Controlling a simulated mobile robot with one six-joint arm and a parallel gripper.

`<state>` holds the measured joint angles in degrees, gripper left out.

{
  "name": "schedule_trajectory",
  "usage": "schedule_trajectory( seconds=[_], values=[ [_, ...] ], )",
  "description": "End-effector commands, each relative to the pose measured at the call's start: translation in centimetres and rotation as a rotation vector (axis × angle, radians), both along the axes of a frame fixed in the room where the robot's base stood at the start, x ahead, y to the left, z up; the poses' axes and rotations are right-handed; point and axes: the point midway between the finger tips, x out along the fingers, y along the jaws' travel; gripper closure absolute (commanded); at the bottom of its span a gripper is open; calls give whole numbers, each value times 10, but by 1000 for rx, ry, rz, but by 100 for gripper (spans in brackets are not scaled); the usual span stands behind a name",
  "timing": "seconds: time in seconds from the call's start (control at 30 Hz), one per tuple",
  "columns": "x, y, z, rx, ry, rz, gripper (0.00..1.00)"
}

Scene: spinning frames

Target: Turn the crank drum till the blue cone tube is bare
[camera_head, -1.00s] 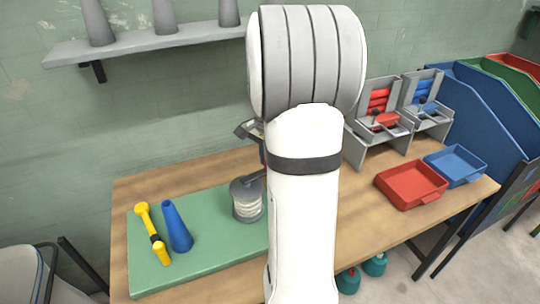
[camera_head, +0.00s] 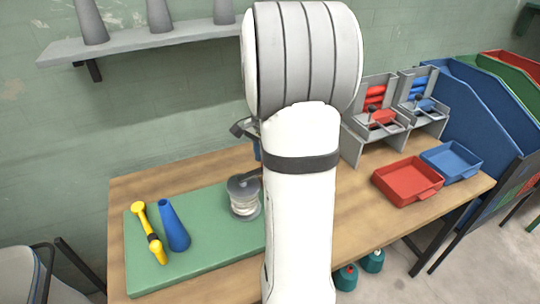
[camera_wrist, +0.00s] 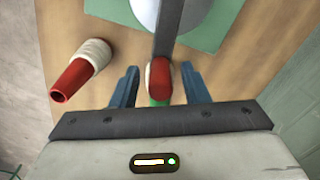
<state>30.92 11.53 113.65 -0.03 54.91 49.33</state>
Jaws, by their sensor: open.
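The blue cone tube (camera_head: 172,225) stands on the green mat, tapered end up; no yarn shows on the side I see. The crank drum (camera_head: 243,207), wound with pale yarn under a grey top, stands on the mat to its right. In the wrist view a dark crank bar (camera_wrist: 165,35) runs over the pale round drum (camera_wrist: 181,14) to a red knob (camera_wrist: 160,76). My gripper (camera_wrist: 160,88) is open, its blue fingers on either side of the knob, with gaps showing on both sides. In the head view my arm hides the crank's end.
A red tube with cream yarn (camera_wrist: 82,70) shows in the wrist view. Red (camera_head: 407,181) and blue (camera_head: 451,162) trays and grey stands (camera_head: 376,125) are at right. A shelf with grey cones (camera_head: 150,42) is above.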

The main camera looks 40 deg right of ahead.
Motion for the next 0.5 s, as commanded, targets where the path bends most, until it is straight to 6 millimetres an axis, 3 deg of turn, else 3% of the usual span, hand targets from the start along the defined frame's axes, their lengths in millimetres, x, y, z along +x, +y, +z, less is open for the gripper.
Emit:
schedule_trajectory(
  seconds=[0.27, 0.5],
  values=[
    [0, 0, 10, -1, -3, 0, 59],
    [-1, 0, 51, -2, -4, 0, 59]
  ],
)
